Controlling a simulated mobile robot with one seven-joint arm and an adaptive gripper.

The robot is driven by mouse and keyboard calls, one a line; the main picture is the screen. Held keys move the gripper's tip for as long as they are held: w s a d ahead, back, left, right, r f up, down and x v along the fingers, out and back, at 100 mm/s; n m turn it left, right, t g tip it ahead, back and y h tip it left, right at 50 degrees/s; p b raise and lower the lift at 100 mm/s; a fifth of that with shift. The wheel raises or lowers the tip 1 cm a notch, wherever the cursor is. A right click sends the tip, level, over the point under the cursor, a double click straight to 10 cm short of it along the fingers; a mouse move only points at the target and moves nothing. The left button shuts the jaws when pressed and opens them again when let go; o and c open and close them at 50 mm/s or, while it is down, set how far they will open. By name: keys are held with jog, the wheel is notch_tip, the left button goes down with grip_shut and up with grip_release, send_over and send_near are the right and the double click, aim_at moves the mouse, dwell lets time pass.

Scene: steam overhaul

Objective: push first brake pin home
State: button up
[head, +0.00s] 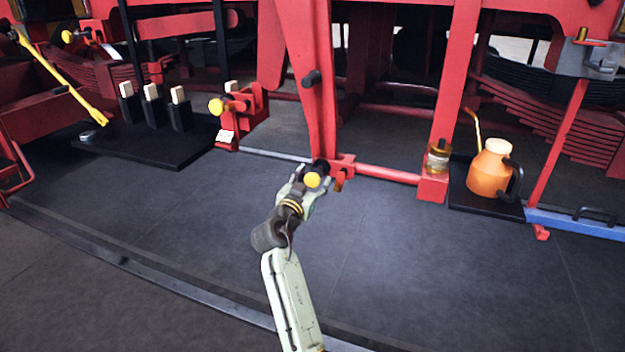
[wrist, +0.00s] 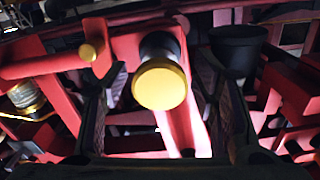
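A brake pin with a yellow head (head: 313,180) sits in the red bracket at the foot of the red brake hanger (head: 319,100). In the wrist view the pin's yellow head (wrist: 160,86) faces me, and a length of dark shank shows between the head and the red bracket. My gripper (head: 306,184) is at this pin in the head view. In the wrist view its two dark fingers stand wide apart, one on each side of the pin, with gaps to the head. Nothing is held. How deep the pin sits inside the bracket is hidden.
A second yellow-headed pin (head: 216,106) is at a red bracket to the left, and another (head: 67,36) farther left. A black stand (head: 150,145) holds dark blocks. An amber jar (head: 438,158) and an orange oil can (head: 489,172) stand right. The floor in front is clear.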

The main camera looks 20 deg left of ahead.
grip_shut()
dwell(0.5)
